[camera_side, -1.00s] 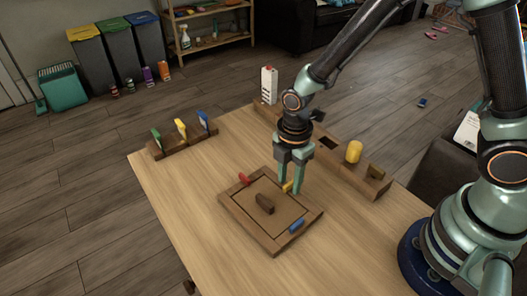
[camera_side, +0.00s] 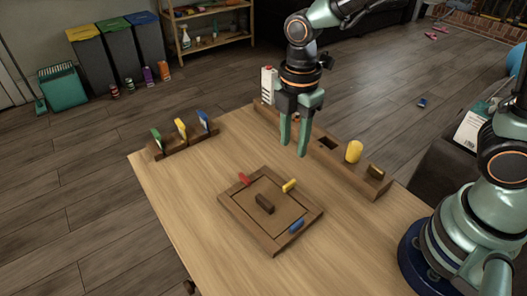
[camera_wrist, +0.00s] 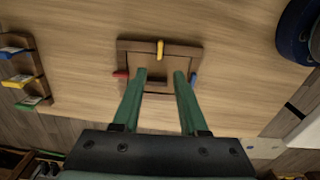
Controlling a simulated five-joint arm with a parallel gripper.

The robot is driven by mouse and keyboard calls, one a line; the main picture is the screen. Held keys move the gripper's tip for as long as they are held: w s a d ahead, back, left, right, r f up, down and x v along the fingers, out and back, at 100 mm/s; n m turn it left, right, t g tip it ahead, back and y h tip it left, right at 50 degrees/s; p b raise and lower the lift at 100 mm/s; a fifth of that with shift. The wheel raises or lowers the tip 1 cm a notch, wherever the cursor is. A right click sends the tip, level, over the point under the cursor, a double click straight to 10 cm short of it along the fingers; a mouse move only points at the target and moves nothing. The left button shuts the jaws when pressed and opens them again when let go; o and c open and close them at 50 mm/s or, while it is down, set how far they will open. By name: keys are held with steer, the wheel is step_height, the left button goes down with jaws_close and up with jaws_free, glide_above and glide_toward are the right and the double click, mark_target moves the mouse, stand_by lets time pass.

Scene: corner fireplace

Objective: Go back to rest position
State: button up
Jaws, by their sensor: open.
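My gripper (camera_side: 294,137) hangs above the table, open and empty, pointing down. In the wrist view its two green fingers (camera_wrist: 155,88) are spread apart with nothing between them. Below it, toward the front, a square wooden tray (camera_side: 229,208) lies on the table. A dark brown block (camera_side: 264,203) is in the middle of the tray. A red piece (camera_side: 244,179), a yellow piece (camera_side: 290,185) and a blue piece (camera_side: 296,226) are at three of the tray's sides. The gripper is apart from all of them.
A wooden rack (camera_side: 172,149) with green, yellow and blue cards stands at the table's left. A long wooden holder (camera_side: 335,161) with a yellow cylinder (camera_side: 354,151) and a white box (camera_side: 268,84) runs along the back edge. The table's front left (camera_side: 190,205) is clear.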

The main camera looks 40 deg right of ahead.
steer(key=shift+r, duration=0.15)
steer(key=s+d+r+m+t, duration=0.2)
steer(key=d+r+m, duration=0.3)
steer(key=m, duration=0.4)
steer(key=s+d+r+m+t, duration=0.2)
steer(key=d+r+m, duration=0.3)
steer(key=m, duration=0.5)
steer(key=shift+s+d+r+t, duration=0.2)
steer(key=shift+d+r+t, duration=0.15)
steer(key=shift+d+t, duration=0.6)
steer(key=shift+d, duration=0.15)
